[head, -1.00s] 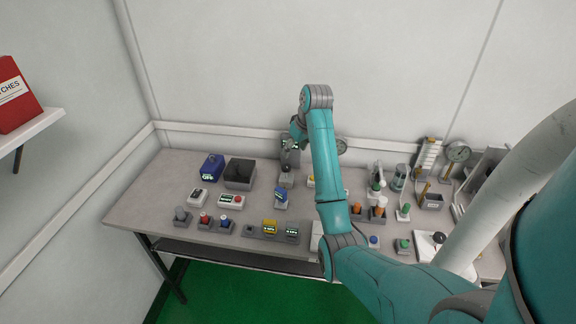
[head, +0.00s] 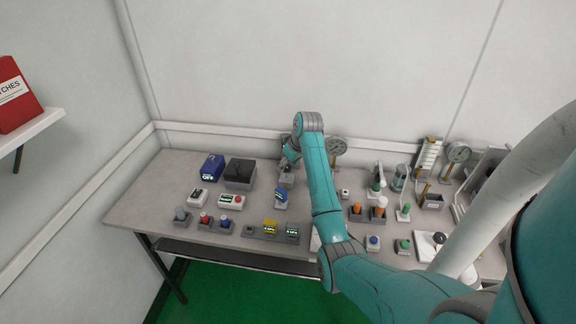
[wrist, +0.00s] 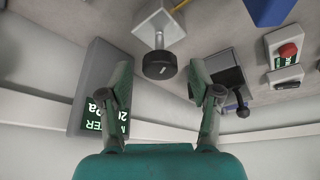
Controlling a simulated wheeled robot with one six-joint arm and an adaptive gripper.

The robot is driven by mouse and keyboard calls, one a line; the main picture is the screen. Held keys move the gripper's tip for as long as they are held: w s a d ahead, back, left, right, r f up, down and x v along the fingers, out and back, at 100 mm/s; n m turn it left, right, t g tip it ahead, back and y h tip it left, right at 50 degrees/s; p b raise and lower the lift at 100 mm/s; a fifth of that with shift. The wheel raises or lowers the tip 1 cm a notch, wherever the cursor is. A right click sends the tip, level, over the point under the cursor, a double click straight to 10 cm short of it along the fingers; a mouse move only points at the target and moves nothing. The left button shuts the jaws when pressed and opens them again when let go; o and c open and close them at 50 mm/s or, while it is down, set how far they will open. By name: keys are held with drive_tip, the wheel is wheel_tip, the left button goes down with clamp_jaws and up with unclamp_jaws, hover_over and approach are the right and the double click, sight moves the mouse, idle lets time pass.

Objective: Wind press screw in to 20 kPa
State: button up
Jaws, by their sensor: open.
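The press screw's round black knob (wrist: 159,66) sits on a short shaft from a pale grey block (wrist: 160,25) in the wrist view. My gripper (wrist: 161,72) is open, with one finger on each side of the knob; I cannot tell whether either touches it. In the head view my gripper (head: 288,163) is at the back of the bench, over the grey block (head: 286,181).
A dark box with a black-knobbed lever (wrist: 228,74) stands close to the right finger. A blue device (head: 212,167), a black box (head: 240,173) and several small testers share the bench (head: 150,195).

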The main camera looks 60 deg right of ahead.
drive_tip(key=shift+w+f, duration=0.1)
drive_tip(key=shift+f, duration=0.05)
drive_tip(key=c, duration=1.1)
drive_tip(key=shift+c, duration=0.2)
drive_tip(key=shift+m, duration=0.3)
drive_tip(key=shift+w+a+m+g+h, duration=0.1)
drive_tip(key=shift+m+g+h, duration=0.3)
drive_tip(key=shift+m, duration=0.9)
drive_tip(key=shift+a+m+g+h, duration=0.1)
drive_tip(key=shift+m+h, duration=0.5)
drive_tip(key=shift+m, duration=0.7)
drive_tip(key=o, duration=1.1)
